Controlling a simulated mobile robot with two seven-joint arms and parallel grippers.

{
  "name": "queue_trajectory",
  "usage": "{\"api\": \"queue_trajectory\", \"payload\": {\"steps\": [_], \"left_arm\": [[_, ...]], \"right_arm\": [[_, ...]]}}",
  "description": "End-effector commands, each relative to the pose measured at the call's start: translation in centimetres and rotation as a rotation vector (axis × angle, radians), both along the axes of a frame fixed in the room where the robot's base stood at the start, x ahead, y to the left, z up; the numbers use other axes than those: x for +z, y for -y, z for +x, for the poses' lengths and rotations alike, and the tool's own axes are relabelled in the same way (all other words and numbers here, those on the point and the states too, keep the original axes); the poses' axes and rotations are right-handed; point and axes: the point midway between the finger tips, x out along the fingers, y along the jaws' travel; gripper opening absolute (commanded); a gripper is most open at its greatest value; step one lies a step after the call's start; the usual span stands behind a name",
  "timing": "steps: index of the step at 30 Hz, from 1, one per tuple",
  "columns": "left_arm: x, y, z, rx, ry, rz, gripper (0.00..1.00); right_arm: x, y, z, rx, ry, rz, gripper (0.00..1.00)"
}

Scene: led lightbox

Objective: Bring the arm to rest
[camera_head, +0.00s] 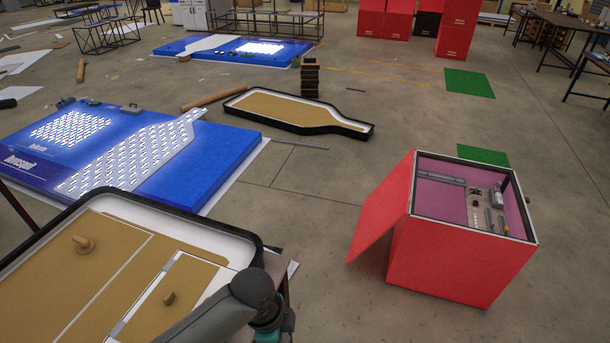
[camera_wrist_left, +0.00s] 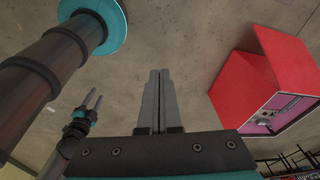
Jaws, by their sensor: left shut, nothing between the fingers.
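My left gripper (camera_wrist_left: 159,75) shows in the left wrist view with its two grey fingers together and nothing between them. It points over bare concrete floor. In the head view, a dark grey and teal piece of my own arm (camera_head: 252,300) shows at the bottom, in front of the near lightbox panel. No gripper fingers can be made out in the head view. In the left wrist view, what looks like my right gripper (camera_wrist_left: 92,104) is small at the left, with two thin prongs. Its opening is unclear.
An open red box (camera_head: 450,265) stands on the floor at the right; it also shows in the left wrist view (camera_wrist_left: 245,95). A black-rimmed tan panel (camera_head: 250,245) lies near left. A blue panel (camera_head: 225,150) and bottle-shaped frame (camera_head: 300,125) lie beyond.

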Motion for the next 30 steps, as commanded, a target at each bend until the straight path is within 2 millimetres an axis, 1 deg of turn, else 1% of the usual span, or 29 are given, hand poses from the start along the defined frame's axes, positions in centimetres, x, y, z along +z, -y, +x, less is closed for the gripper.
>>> {"api": "queue_trajectory", "payload": {"steps": [1, 3, 5, 8, 9, 11, 12, 15, 18, 24, 29, 30], "left_arm": [[0.4, 1.0, -1.3, 0.062, -0.005, -0.036, 0.00], [1.2, 1.6, -2.4, 0.169, -0.004, -0.075, 0.00], [2.0, 1.8, -3.2, 0.274, -0.004, -0.109, 0.00], [3.2, 1.1, -4.5, 0.467, -0.002, -0.149, 0.00], [3.8, 0.6, -5.0, 0.548, -0.001, -0.161, 0.00], [4.5, -0.4, -5.8, 0.673, -0.001, -0.175, 0.00], [4.9, -1.3, -6.3, 0.755, 0.000, -0.180, 0.00], [5.9, -3.4, -7.4, 0.935, 0.008, -0.184, 0.00], [6.7, -5.4, -8.5, 1.078, 0.017, -0.178, 0.00], [8.0, -9.0, -10.6, 1.307, 0.042, -0.156, 0.00], [9.1, -11.8, -12.4, 1.465, 0.071, -0.130, 0.00], [8.2, -11.9, -12.3, 1.476, 0.069, -0.125, 0.00]], "right_arm": [[0.1, -0.7, 1.2, -0.002, 0.019, 0.010, 0.45], [0.1, -1.0, 1.6, -0.004, 0.026, 0.014, 0.45], [0.1, -0.9, 1.2, -0.003, 0.018, 0.012, 0.45], [-0.1, -0.5, -0.6, -0.002, -0.010, 0.006, 0.45], [-0.1, -0.3, -1.3, -0.002, -0.021, 0.004, 0.45], [-0.1, -0.2, -2.0, -0.001, -0.033, 0.001, 0.45], [-0.1, -0.1, -2.2, -0.001, -0.037, -0.001, 0.45], [-0.1, 0.1, -2.2, 0.000, -0.037, -0.003, 0.45], [-0.1, 0.2, -2.1, 0.001, -0.036, -0.005, 0.45], [-0.1, 0.2, -1.5, 0.001, -0.026, -0.005, 0.45], [-0.1, 0.2, -1.1, 0.001, -0.018, -0.003, 0.45], [-0.4, 0.2, -1.1, 0.001, -0.018, -0.003, 0.45]]}}
